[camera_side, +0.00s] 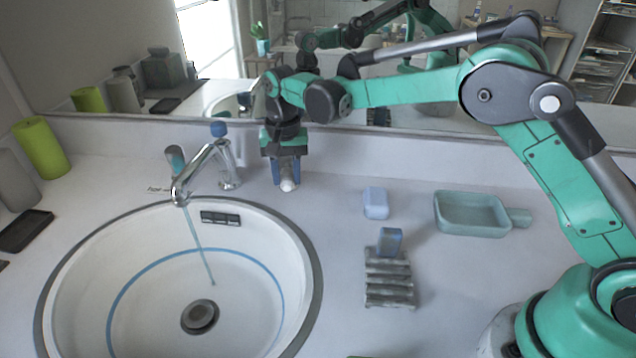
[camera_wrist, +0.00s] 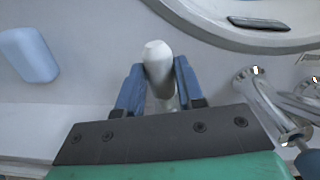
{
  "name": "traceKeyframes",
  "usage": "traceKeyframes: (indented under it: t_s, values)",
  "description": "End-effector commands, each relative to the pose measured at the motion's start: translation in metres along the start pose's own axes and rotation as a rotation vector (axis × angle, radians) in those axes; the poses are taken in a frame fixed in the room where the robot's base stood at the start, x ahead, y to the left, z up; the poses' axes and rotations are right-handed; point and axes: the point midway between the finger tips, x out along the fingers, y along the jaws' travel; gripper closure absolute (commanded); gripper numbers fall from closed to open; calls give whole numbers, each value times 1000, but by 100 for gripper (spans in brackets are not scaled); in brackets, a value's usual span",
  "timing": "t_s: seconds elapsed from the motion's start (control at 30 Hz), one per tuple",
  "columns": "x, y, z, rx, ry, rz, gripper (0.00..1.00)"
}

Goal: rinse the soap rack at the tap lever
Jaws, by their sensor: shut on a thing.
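The grey ribbed soap rack (camera_side: 389,286) lies on the counter right of the basin, with a blue-grey block (camera_side: 389,241) at its far end. My gripper (camera_side: 287,183) is behind the basin, right of the chrome tap (camera_side: 205,168) and away from the rack. Its blue fingers are shut on a pale round-ended post, also seen between them in the wrist view (camera_wrist: 158,62); I cannot tell whether this is the tap lever. A blue knob (camera_side: 218,129) tops the tap. A thin bluish stream (camera_side: 199,240) runs from the spout into the basin.
The white basin (camera_side: 75,262) fills the left front. A pale blue soap (camera_side: 375,203) and a green-grey handled dish (camera_side: 470,215) lie behind the rack. A green cylinder (camera_side: 41,148) and a black tray (camera_side: 25,231) stand far left. A mirror (camera_side: 225,100) lines the back.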

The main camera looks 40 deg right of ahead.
Motion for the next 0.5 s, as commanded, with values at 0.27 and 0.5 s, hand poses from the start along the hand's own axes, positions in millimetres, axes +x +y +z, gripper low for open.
traceKeyframes:
  t_s: [0.27, 0.5]
  values:
    - [-1, 4, 0, -60, 0, 0, 100]
    - [-1, 4, 0, -59, 1, 0, 36]
